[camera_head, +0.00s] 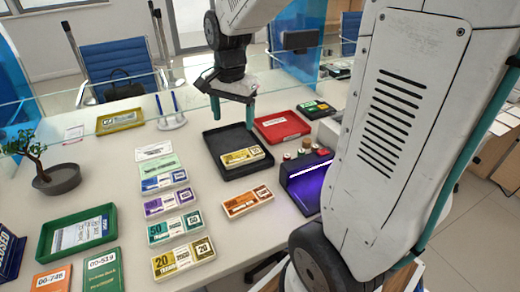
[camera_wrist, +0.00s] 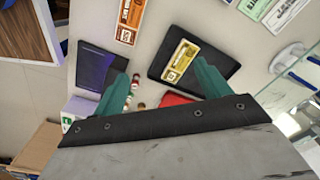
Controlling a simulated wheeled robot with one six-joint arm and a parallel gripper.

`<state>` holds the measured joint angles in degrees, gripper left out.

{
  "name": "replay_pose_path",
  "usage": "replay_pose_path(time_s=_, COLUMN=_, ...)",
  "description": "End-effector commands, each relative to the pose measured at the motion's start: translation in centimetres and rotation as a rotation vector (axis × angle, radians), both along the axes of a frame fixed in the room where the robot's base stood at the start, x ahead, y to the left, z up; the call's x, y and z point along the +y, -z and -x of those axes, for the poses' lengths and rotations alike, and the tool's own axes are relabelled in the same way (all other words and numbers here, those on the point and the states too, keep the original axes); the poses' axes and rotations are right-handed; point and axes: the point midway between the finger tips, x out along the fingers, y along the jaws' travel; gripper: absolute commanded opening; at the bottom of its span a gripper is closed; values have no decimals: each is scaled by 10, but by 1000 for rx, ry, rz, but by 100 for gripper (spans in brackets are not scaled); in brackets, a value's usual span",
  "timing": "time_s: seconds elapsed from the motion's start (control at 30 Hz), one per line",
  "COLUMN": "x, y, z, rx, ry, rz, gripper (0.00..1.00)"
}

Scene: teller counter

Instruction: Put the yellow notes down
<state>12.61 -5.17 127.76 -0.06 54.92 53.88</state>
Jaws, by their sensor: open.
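A yellow bundle of notes (camera_head: 242,157) lies flat in the black tray (camera_head: 222,175), near its front right side. The bundle also shows in the wrist view (camera_wrist: 180,61), inside the black tray (camera_wrist: 222,60). A second yellow bundle marked 20 (camera_head: 183,258) lies on the counter at the front end of a row of notes. My gripper (camera_head: 232,116) is open and empty above the back of the black tray, apart from the notes. Its two green fingers (camera_wrist: 164,84) are spread wide in the wrist view.
A red tray (camera_head: 282,126) stands right of the black tray. A purple-lit device (camera_head: 305,180) and small stamps stand in front of it. An orange bundle (camera_head: 247,201) lies before the black tray. Other notes (camera_head: 163,182), a green tray (camera_head: 77,234) and a plant fill the left.

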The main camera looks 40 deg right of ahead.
Motion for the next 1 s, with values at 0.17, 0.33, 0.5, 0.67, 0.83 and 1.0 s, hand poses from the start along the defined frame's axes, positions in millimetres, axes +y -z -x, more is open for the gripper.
replay_pose_path(time_s=0.17, x=39, y=-36, z=64, rx=-27, ry=-366, rz=23, gripper=76)
replay_pose_path(time_s=0.33, x=65, y=-51, z=126, rx=-43, ry=-709, rz=48, gripper=76)
replay_pose_path(time_s=0.5, x=79, y=-52, z=174, rx=-53, ry=-985, rz=70, gripper=76)
replay_pose_path(time_s=0.67, x=85, y=-50, z=197, rx=-57, ry=-1124, rz=83, gripper=76)
replay_pose_path(time_s=0.83, x=86, y=-49, z=202, rx=-56, ry=-1159, rz=85, gripper=76)
replay_pose_path(time_s=1.0, x=86, y=-49, z=202, rx=-56, ry=-1157, rz=85, gripper=76)
